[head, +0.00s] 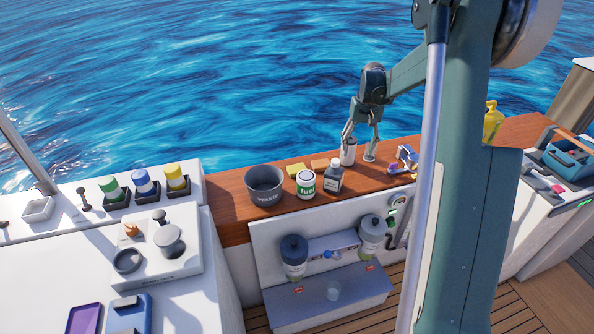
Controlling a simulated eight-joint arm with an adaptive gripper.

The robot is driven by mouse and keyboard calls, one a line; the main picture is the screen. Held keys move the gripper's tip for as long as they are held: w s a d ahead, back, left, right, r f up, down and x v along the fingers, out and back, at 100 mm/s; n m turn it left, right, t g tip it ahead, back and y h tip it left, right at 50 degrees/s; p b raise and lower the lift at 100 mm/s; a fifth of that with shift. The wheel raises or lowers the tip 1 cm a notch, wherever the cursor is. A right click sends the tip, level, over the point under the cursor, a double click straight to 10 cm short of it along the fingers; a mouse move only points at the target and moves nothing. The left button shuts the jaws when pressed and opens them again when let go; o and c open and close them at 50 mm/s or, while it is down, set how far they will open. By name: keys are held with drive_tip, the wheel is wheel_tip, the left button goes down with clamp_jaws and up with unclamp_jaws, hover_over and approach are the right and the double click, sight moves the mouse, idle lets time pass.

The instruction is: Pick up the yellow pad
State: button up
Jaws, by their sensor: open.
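The yellow pad (297,169) lies on the brown wooden ledge, behind the white and green fuel jar, which hides part of its front edge. My gripper (358,149) is to the right of the pad, pointing down with its fingers spread open. It is clear of the pad. A pale metallic cup (348,152) stands by its left finger; I cannot tell whether they touch. Nothing is visibly held.
An orange-brown pad (320,163) lies between the yellow pad and the cup. The fuel jar (306,184), a grey bottle (334,176) and a dark waste bucket (264,186) stand close by. A blue and white item (404,160) is further right. Water lies beyond the ledge.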

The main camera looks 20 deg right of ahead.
drive_tip(key=w+a+r+m+h+p, duration=0.1)
drive_tip(key=w+a+m, duration=0.3)
drive_tip(key=a, duration=0.3)
drive_tip(key=w+a+m+h, duration=0.2)
drive_tip(key=w+a+m, duration=0.2)
drive_tip(key=a, duration=0.2)
drive_tip(key=m+h+p, duration=0.1)
drive_tip(key=m+h, duration=0.1)
drive_tip(key=m, duration=0.4)
hover_over(297, 168)
drive_tip(key=a, duration=0.4)
wheel_tip(297, 168, down, 8)
drive_tip(key=shift+d+f, duration=0.15)
drive_tip(key=shift+f, duration=0.1)
drive_tip(key=shift+x, duration=1.3)
drive_tip(key=shift+b+x, duration=0.9)
drive_tip(key=shift+x, duration=1.7)
drive_tip(key=shift+d, duration=0.1)
